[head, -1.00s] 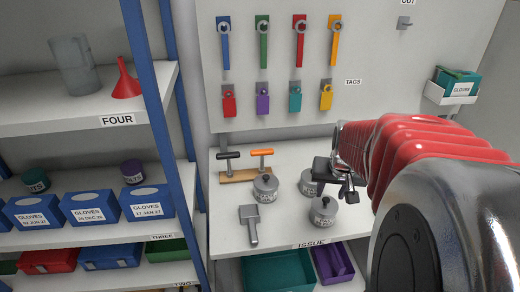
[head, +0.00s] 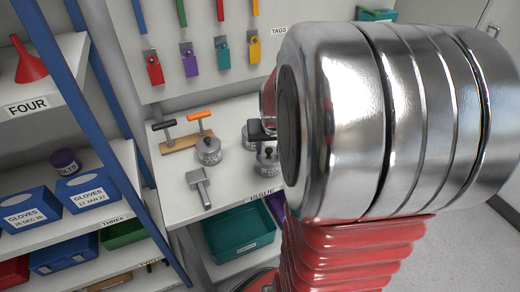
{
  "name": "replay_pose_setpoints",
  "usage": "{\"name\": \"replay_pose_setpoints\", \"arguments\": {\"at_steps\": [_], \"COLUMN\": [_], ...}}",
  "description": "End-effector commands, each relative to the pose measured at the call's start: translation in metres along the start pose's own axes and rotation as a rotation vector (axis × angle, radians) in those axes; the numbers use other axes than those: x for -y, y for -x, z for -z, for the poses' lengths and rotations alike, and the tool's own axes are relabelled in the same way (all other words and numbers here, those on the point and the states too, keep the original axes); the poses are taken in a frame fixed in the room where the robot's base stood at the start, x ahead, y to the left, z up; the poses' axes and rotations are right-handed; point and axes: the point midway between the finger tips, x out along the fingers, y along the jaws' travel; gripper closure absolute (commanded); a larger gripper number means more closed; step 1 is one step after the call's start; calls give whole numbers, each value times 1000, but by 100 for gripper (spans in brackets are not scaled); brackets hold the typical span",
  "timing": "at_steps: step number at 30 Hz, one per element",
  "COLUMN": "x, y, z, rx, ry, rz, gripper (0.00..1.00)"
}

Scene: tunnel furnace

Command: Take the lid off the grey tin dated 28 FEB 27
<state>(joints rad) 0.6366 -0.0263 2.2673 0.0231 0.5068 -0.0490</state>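Three grey tins stand on the white bench: one at the left (head: 208,156), one behind (head: 248,140) and one in front at the right (head: 268,169). The left and front tins have lids with dark knobs. The labels are too small to read, so I cannot tell which is dated 28 FEB 27. My gripper (head: 263,131) shows as a dark piece over the two right-hand tins, partly covering the rear one. My arm hides most of it. I cannot tell if its fingers are open or touching a tin.
A wooden rack (head: 186,141) with black and orange T-handled tools stands behind the left tin. A grey mallet-like tool (head: 201,187) lies in front. A teal bin (head: 238,232) is below the bench. A blue shelf post (head: 108,110) stands left. My arm blocks the right side.

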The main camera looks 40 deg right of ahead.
Motion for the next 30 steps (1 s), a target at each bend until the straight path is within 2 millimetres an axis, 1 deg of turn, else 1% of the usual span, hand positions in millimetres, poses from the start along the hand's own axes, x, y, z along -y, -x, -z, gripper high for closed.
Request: {"name": "replay_pose_setpoints", "arguments": {"at_steps": [11, 27, 30], "x": [0, 0, 0], "y": [0, 0, 0], "z": [0, 0, 0], "rx": [0, 0, 0], "ry": [0, 0, 0], "rz": [0, 0, 0], "gripper": [61, 99, 100]}}
